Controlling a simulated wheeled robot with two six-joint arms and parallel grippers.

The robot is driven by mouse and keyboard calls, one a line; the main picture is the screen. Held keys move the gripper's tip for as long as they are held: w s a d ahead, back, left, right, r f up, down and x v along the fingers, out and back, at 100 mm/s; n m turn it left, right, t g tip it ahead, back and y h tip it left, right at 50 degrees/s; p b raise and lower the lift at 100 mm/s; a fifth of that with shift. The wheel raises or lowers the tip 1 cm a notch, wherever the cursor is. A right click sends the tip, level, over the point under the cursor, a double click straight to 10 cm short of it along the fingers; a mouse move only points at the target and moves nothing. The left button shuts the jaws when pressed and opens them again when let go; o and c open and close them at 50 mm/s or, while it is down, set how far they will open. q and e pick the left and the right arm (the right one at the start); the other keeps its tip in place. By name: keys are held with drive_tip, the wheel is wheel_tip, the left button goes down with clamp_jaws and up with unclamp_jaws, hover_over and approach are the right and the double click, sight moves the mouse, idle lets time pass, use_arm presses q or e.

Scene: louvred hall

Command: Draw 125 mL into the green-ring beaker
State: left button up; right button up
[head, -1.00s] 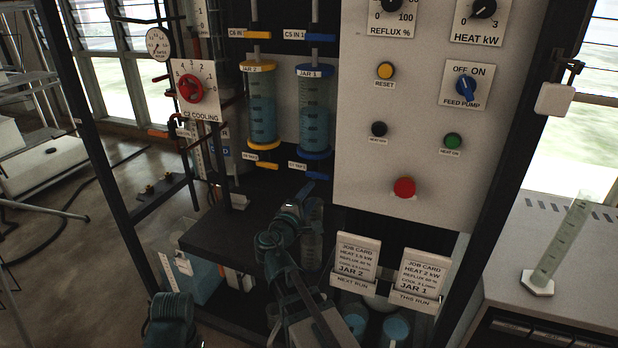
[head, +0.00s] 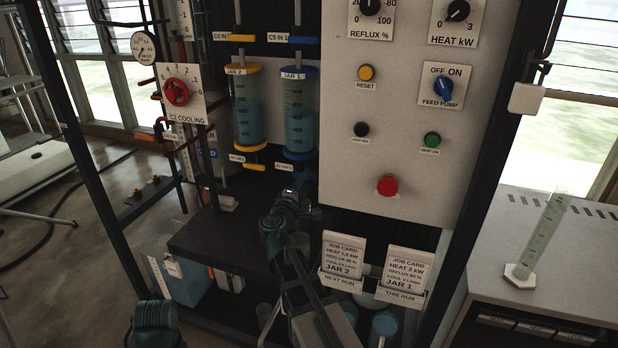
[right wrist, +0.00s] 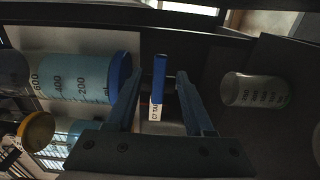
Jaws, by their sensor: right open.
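Jar 1 (head: 300,112), a clear cylinder with blue caps and bluish liquid, hangs upright on the rack; it also shows sideways in the right wrist view (right wrist: 80,78). Below it is its blue tap handle (right wrist: 159,72), tagged C7. My right gripper (head: 290,192) is open at this tap. In the right wrist view its fingers (right wrist: 159,82) stand on either side of the handle, with gaps. My arm largely hides that spot in the head view.
Jar 2 (head: 247,108) with yellow caps hangs just left of Jar 1. The control panel (head: 400,130) rises to the right, above two job cards (head: 343,255). A measuring cylinder (head: 540,235) stands on the right bench. A dark shelf (head: 215,235) lies below the jars.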

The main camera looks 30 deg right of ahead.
sight(308, 178)
drive_tip(key=shift+w+d, duration=0.5)
drive_tip(key=shift+d, duration=0.05)
drive_tip(key=shift+x, duration=0.9)
drive_tip(key=shift+c, duration=0.3)
clamp_jaws()
idle(0.3)
